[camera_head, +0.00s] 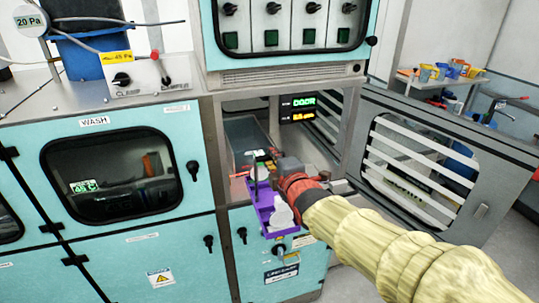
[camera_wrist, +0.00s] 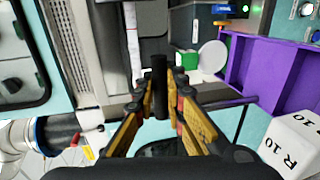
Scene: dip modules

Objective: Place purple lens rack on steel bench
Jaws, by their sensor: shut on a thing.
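The purple lens rack (camera_head: 266,210) is at the end of my arm in the head view, in front of an open compartment. My gripper (camera_head: 290,172) is shut on the rack, and the arm partly hides the hold. In the wrist view the fingers (camera_wrist: 160,85) close around a dark upright post. The purple rack (camera_wrist: 255,68) spreads to the right there, with a white block marked R 10 (camera_wrist: 290,145) and a white disc (camera_wrist: 213,54). I cannot tell for sure which surface is the steel bench.
The open compartment (camera_head: 240,135) has a lit display (camera_head: 298,109) inside. Its slatted door (camera_head: 420,165) stands open to the right. A teal wash cabinet (camera_head: 115,175) is on the left. A table (camera_head: 428,82) with coloured tubs is at the back right. Floor shows at lower right.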

